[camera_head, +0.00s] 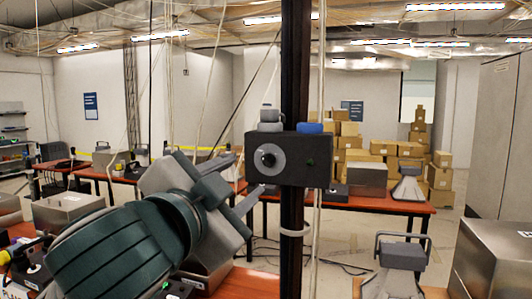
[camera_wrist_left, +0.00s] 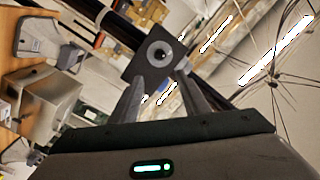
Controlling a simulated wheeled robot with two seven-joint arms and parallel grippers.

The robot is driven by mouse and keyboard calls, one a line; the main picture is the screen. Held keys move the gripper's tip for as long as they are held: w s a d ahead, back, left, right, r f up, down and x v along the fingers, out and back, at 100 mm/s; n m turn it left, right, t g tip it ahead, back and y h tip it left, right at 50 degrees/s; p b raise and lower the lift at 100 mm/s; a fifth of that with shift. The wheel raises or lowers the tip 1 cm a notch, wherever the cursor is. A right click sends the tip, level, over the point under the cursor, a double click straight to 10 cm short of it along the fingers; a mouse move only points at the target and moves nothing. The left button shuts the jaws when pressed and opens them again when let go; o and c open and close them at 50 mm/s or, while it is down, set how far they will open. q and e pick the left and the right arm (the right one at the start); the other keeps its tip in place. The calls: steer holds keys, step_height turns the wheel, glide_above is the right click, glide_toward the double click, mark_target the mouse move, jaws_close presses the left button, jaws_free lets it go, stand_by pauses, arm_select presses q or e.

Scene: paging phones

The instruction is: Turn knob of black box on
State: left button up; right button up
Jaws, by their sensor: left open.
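The black box (camera_head: 320,172) is fixed on a dark upright post, with a round grey-rimmed knob (camera_head: 268,159) on its left front and a small green mark at its right. My left gripper (camera_head: 248,174) is open, just to the left of and below the knob, with its fingers pointing towards the box. In the left wrist view the black box (camera_wrist_left: 134,68) appears tilted, and its knob (camera_wrist_left: 158,53) shows beyond the two spread fingers (camera_wrist_left: 160,77). Nothing is visible between the fingers, and no contact with the knob shows. My right gripper is not in view.
The dark post (camera_head: 294,70) rises through the middle, with pale cables beside it. Red-topped tables (camera_head: 350,202) with devices stand behind. Cardboard boxes (camera_head: 355,165) are stacked at the back. A metal box (camera_head: 495,260) stands at the front right.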

mark_target(268, 161)
arm_select(q)
steer(key=p+x, duration=0.8)
steer(key=x, duration=0.5)
steer(key=shift+a+r, duration=0.1)
steer(key=shift+p+x, duration=0.55)
steer(key=shift+x, duration=0.4)
steer(key=shift+f, duration=0.2)
steer(key=shift+c, duration=0.3)
steer(key=c, duration=1)
